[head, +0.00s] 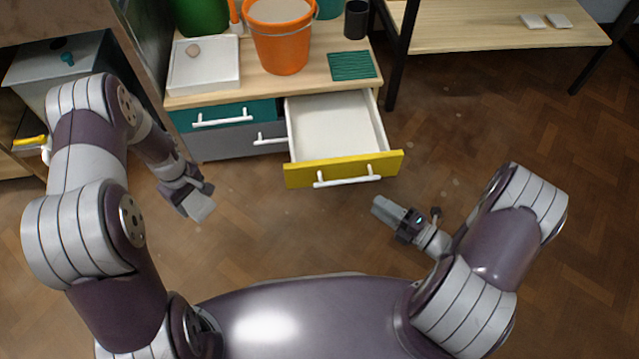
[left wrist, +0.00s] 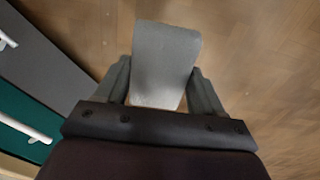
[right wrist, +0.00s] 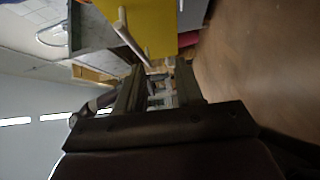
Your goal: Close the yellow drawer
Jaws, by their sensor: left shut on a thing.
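The yellow drawer (head: 345,168) is pulled out from the right side of the cabinet, and its white inside looks empty. Its white bar handle (head: 348,176) faces me. In the right wrist view the yellow front (right wrist: 153,18) and handle (right wrist: 128,38) show ahead of the fingers. My right gripper (head: 380,206) is in front of the drawer, below its handle in the head view and apart from it. Its fingers (right wrist: 155,88) are spread with nothing between them. My left gripper (head: 188,198) is left of the drawer, shut on a grey block (left wrist: 165,62), clear of the cabinet.
A teal drawer (head: 222,115) and a grey drawer (head: 235,141) beside the yellow one are shut. The cabinet top holds an orange bucket (head: 281,40), a white tray (head: 204,66), a green mat (head: 352,65) and a dark cup (head: 356,20). The floor before the drawer is clear.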

